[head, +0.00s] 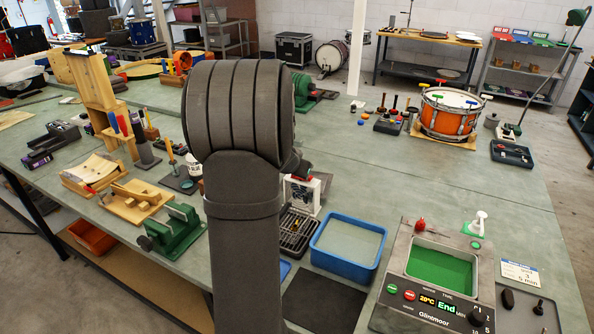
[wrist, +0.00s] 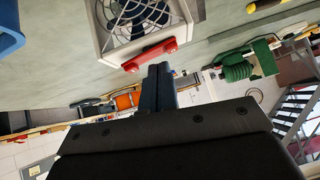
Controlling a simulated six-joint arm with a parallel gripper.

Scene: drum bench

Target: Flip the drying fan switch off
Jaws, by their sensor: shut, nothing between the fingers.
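The drying fan (wrist: 128,22) is a pale box with a dark round grille in the wrist view. A red switch bar (wrist: 150,54) with round ends lies along its edge. My gripper (wrist: 160,70) is shut and empty, its dark fingertips just below the red bar in that picture. I cannot tell whether they touch it. In the head view the fan (head: 303,193) stands on the bench right of my arm, partly covered by it. The gripper is mostly hidden behind my arm there.
A black drying rack (head: 294,232) and a blue tub (head: 345,248) stand in front of the fan. A grey tank with a control panel (head: 437,305) is at the front right. A green clamp (head: 174,232) lies left of my arm. The bench behind the tub is fairly clear.

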